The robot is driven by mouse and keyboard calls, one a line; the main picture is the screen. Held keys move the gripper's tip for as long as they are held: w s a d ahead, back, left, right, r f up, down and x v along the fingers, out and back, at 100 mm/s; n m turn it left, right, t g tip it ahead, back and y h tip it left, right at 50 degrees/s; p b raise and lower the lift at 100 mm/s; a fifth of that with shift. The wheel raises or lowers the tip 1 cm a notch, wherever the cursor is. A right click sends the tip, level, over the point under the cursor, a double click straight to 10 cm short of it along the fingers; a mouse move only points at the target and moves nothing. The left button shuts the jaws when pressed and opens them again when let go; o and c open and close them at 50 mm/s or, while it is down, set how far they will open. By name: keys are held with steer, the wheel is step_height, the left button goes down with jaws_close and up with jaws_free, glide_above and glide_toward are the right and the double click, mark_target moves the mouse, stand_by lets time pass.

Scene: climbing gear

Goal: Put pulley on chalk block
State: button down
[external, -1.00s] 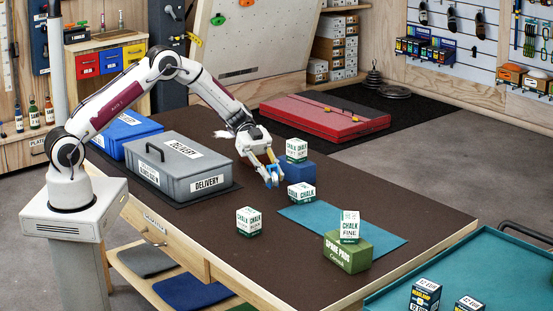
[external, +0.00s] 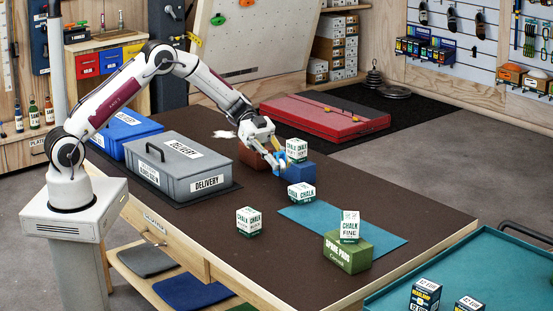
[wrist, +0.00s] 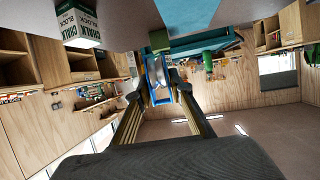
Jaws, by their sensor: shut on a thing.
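The pulley, blue with a silvery wheel, is between my gripper's fingers in the wrist view (wrist: 158,80); a bit of it shows blue in the external view (external: 279,158). My gripper (external: 277,164) is shut on it, above the dark table, close to the left of a blue box (external: 299,172). A white and green chalk carton (external: 297,150) stands on that box. A carton lettered CHALK BLOCK (wrist: 78,26) shows at the wrist view's upper left. Other chalk cartons stand on the table (external: 249,221), by the teal mat (external: 301,195) and on the green spare pads box (external: 347,253).
A grey delivery case (external: 178,167) and a blue case (external: 122,128) stand at the table's left. The teal mat (external: 385,240) has free room, and so does the front of the table.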

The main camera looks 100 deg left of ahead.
steer(key=w+a+r+n+t+y, duration=0.2)
steer(key=w+a+n+t+y, duration=0.2)
steer(key=a, duration=0.5)
steer(key=shift+w+a+r+n+y, duration=0.35)
steer(key=shift+w+n+y, duration=0.55)
steer(key=shift+w+n, duration=0.2)
glide_above(300, 187)
steer(key=shift+t, duration=0.3)
steer(key=shift+a+f, duration=0.1)
steer(key=shift+f, duration=3)
steer(key=shift+f, duration=1.9)
steer(key=shift+f, duration=0.5)
steer(key=c, duration=1.8)
jaws_free()
